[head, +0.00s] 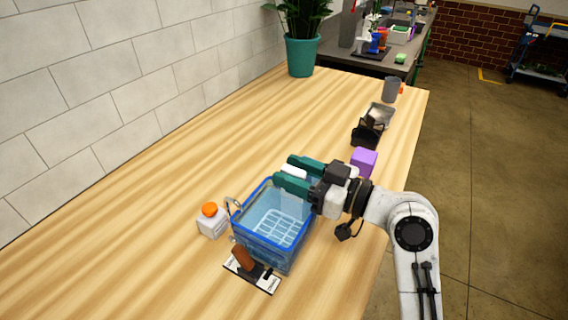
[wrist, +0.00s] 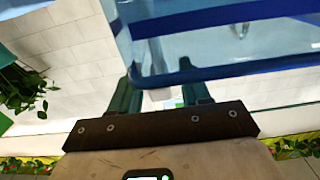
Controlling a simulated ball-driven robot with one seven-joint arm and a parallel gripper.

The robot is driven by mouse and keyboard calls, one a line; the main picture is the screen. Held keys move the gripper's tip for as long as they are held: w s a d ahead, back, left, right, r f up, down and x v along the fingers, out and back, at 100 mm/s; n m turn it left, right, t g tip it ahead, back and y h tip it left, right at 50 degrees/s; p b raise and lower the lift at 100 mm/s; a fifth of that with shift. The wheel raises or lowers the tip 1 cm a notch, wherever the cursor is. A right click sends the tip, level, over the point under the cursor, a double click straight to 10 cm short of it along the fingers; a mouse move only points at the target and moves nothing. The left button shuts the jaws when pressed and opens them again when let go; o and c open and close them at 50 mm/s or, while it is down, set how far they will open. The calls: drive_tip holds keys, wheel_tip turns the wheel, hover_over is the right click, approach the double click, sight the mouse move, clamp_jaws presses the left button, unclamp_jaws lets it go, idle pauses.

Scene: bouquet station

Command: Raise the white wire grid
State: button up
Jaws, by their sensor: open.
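The white wire grid (head: 280,228) lies low inside a clear, blue-rimmed basin (head: 262,253) on the wooden table. My gripper (head: 283,169) has teal fingers and is at the basin's far right rim, above and beyond the grid. It is open, its two fingers apart. A small white piece (head: 293,172) shows between the fingers; I cannot tell what it belongs to or whether it is touched. In the wrist view, the gripper's fingers (wrist: 160,95) are beside the basin's blue rim (wrist: 220,72); the grid is not clearly visible there.
A white bottle with an orange cap (head: 212,222) stands left of the basin. A brown-handled tool on a small plate (head: 250,270) is in front. A purple block (head: 364,161), a black holder (head: 368,136) and a grey cup (head: 391,90) line the right edge. The table's left is clear.

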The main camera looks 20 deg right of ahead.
drive_tip(key=shift+x, duration=1.05)
drive_tip(key=shift+c, duration=0.5)
clamp_jaws()
